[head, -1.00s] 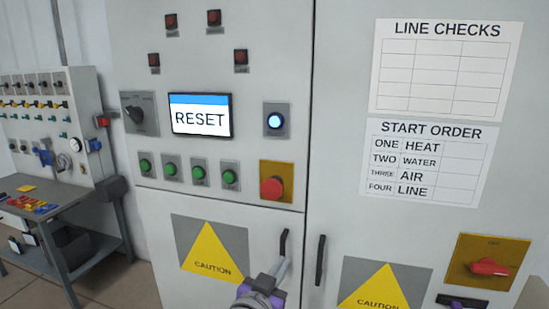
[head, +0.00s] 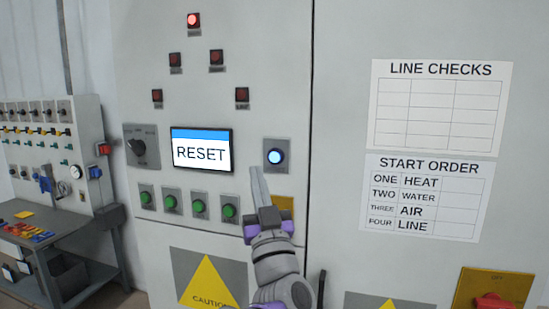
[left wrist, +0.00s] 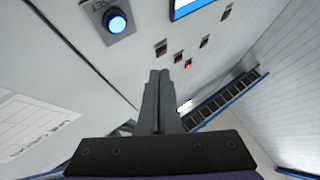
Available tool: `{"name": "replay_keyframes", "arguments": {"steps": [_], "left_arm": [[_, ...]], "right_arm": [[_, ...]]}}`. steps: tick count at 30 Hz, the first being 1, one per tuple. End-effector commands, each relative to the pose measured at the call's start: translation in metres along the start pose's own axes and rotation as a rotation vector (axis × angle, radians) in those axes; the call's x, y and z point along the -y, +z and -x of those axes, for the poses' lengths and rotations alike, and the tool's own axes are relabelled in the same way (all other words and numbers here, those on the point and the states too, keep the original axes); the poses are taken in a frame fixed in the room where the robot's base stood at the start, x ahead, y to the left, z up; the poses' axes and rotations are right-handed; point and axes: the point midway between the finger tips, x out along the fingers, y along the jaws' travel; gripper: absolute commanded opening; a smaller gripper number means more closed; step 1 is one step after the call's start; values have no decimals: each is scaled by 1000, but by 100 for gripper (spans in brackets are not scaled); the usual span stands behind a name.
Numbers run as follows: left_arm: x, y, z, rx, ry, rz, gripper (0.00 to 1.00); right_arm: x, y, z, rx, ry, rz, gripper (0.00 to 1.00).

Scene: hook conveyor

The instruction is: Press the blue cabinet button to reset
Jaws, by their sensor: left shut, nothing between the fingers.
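The blue button (head: 275,156) glows on a grey plate on the white cabinet, right of a screen (head: 201,151) reading RESET. It also shows at the upper left of the left wrist view (left wrist: 116,22). My left gripper (head: 256,172) is shut and empty. In the head view its fingertips point up, just below and left of the button, and do not cover it. In the left wrist view the closed fingers (left wrist: 159,75) point along the cabinet face, with the button off to their left. My right gripper is not in view.
Several green buttons (head: 200,208) sit below the screen, with a rotary switch (head: 138,146) left of it. A yellow plate (head: 283,203) is partly hidden behind my left gripper. The top red lamp (head: 194,20) is lit. A workbench (head: 75,240) stands left.

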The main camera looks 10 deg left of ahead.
Motion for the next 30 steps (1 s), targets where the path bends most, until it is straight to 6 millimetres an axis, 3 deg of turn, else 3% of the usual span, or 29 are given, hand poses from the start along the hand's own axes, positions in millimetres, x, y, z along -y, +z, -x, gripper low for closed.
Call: {"name": "replay_keyframes", "arguments": {"steps": [8, 24, 30], "left_arm": [[-3, 3, -4, 1, 1, 0, 0], [-38, 36, -52, -1, 1, 1, 0], [-44, 44, -60, 0, 2, 0, 0]], "right_arm": [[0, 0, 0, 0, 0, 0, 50], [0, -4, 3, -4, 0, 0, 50], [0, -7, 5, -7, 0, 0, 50]]}}
